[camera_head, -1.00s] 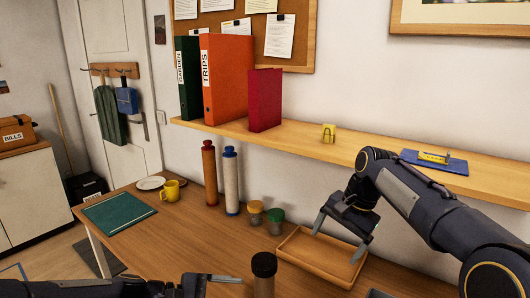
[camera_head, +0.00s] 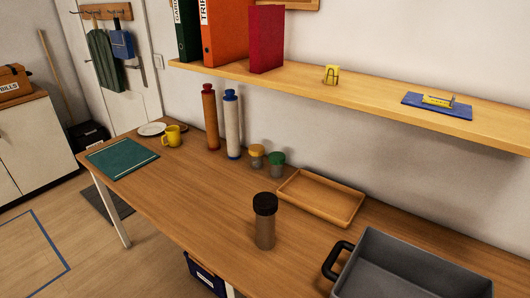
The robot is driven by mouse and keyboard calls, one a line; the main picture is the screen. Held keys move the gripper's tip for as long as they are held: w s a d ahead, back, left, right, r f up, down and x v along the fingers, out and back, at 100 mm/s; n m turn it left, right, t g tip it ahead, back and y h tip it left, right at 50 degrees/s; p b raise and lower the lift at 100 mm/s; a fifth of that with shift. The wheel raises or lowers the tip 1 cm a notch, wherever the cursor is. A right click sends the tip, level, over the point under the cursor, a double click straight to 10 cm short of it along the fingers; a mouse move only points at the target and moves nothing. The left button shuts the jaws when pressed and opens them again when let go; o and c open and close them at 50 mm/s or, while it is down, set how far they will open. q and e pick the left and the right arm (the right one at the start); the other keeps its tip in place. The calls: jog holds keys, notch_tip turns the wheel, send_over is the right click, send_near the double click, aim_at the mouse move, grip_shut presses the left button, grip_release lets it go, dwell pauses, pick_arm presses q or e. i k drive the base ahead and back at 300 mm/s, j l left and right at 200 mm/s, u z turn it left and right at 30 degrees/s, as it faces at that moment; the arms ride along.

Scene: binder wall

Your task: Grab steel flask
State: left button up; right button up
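The steel flask (camera_head: 265,226), a grey-brown cylinder with a black lid, stands upright near the front edge of the wooden table (camera_head: 205,205). It is in full view and nothing touches it. Neither of my grippers shows in the head view now, so whether they are open or shut cannot be seen.
A wooden tray (camera_head: 318,197) lies behind and right of the flask. A grey bin (camera_head: 400,268) with a black handle is at front right. Two small jars (camera_head: 277,165) and tall tubes (camera_head: 232,125) stand behind. A shelf (camera_head: 370,98) overhangs the back. Table left of the flask is clear.

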aim_at(266, 226)
jog(key=z, duration=1.1)
jog(key=j+z, duration=0.3)
jog(key=j, duration=0.25)
jog(key=j+z, duration=0.25)
jog(key=j, duration=0.3)
jog(key=i, duration=0.05)
